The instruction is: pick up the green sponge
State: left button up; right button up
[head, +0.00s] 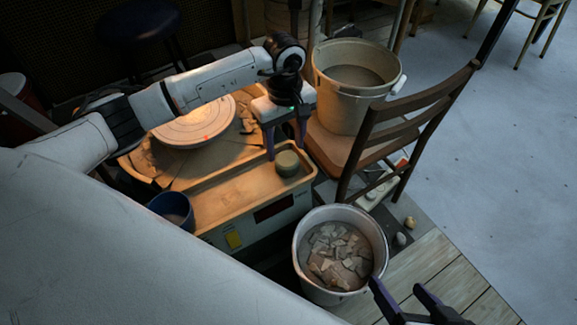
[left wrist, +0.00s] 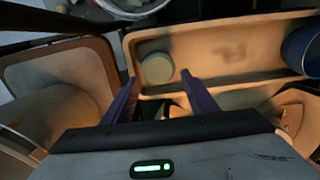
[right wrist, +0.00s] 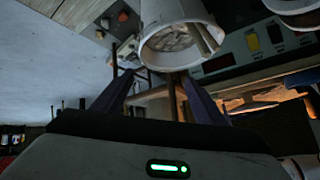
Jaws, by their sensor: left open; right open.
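The green sponge (head: 287,163) is a short round block standing in the far right end of the tan tray (head: 225,205). It also shows in the left wrist view (left wrist: 157,68), just beyond and between the fingertips. My left gripper (head: 286,150) is open above the tray, with its fingers close to the sponge. I cannot tell whether they touch it. My right gripper (head: 397,290) is open and empty at the bottom right of the head view, to the right of the white bucket with shards. The sponge does not show in the right wrist view.
The shard bucket (head: 300,240) stands in front of the tray. A wooden chair (head: 420,105) bears a large bucket (head: 340,110) at the right. A blue cup (head: 172,208) sits at the tray's left end. A round wheel head (head: 190,128) lies behind. Open floor (head: 500,150) is at right.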

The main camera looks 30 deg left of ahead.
aim_at(287, 158)
pick_arm(q)
jog(key=f, duration=0.1)
jog(key=f+b, duration=0.1)
jog(key=f, duration=0.1)
jog(key=f+b, duration=0.1)
jog(key=f, duration=0.1)
jog(key=shift+s+d+f, duration=0.1)
jog(key=shift+d+f, duration=0.05)
jog(key=shift+d, duration=0.2)
jog(key=shift+f, duration=0.3)
jog(key=shift+r, duration=0.1)
jog(key=c, duration=0.7)
pick_arm(e)
jog(key=shift+w+a+r+t+y, duration=0.25)
jog(key=shift+a+r+t+y, duration=0.35)
jog(key=shift+r, duration=0.35)
